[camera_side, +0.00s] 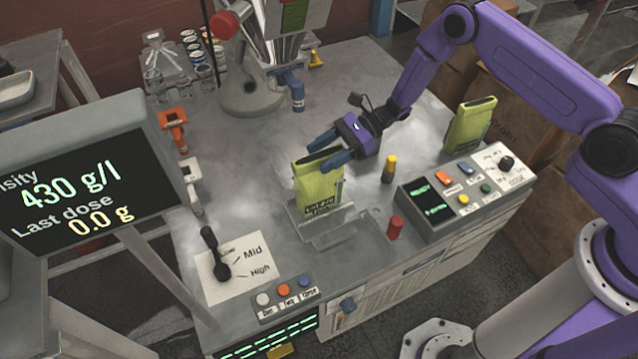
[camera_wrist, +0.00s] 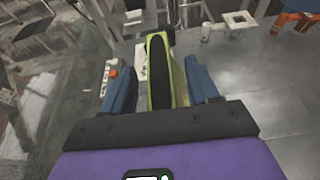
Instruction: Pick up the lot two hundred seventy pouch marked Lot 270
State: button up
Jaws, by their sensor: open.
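A yellow-green pouch (camera_side: 318,187) stands upright on a small metal stand (camera_side: 308,225) in the middle of the table. Its front label appears to read Lot 270, though the print is small. My gripper (camera_side: 328,150) is at the pouch's top, with its blue fingers on either side.
A control box (camera_side: 430,208) with buttons is at the right, a red post (camera_side: 395,228) and yellow post (camera_side: 389,169) beside it. A lever panel (camera_side: 238,268) is front left. The filler (camera_side: 250,95) stands behind. A display screen (camera_side: 75,185) blocks the left.

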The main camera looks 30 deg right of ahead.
grip_shut()
jog(key=shift+r, duration=0.1)
dwell(0.3)
